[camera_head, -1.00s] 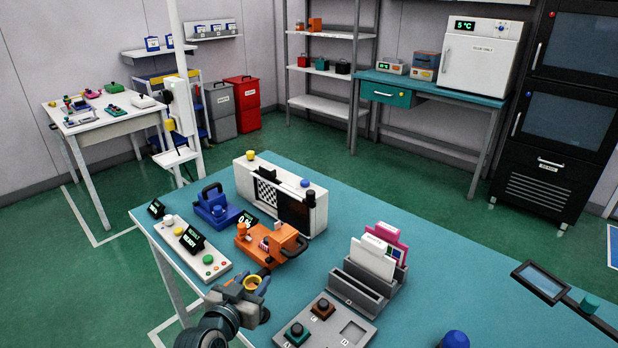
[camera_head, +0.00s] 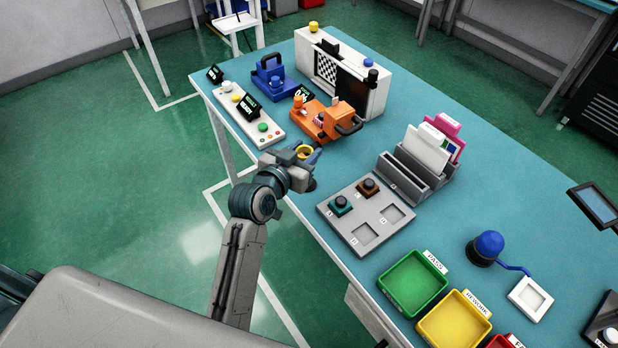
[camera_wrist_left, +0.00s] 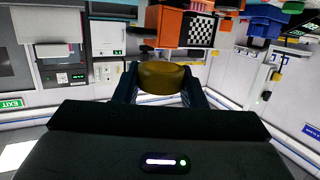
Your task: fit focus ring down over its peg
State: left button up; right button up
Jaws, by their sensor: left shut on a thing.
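The focus ring is a yellow-gold ring (camera_head: 304,152), held at the left front edge of the teal table. My left gripper (camera_head: 306,155) is shut on it, in front of the orange fixture (camera_head: 324,121). In the left wrist view the ring (camera_wrist_left: 165,78) sits between the two dark fingers. The orange fixture has a short orange post at its left and a dark handle at its right. I cannot tell which part is the ring's peg. The ring is apart from the fixture. My right gripper is not in view.
A blue fixture (camera_head: 270,77) and a white box with a checkered panel (camera_head: 342,78) stand behind. A button panel (camera_head: 250,117) lies left. A grey tray (camera_head: 389,214), a card rack (camera_head: 413,175) and coloured bins (camera_head: 412,284) are to the right. Bare teal table lies right of the rack.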

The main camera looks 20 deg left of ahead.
pick_arm(q)
jog(key=shift+w+d+f, duration=0.15)
jog(key=shift+w+f, duration=0.3)
jog(key=shift+w, duration=0.05)
notch_tip(320, 180, down, 10)
jog(key=shift+r, duration=0.2)
jog(key=shift+f, duration=0.3)
jog(key=o, duration=1)
jog(key=shift+r, duration=0.15)
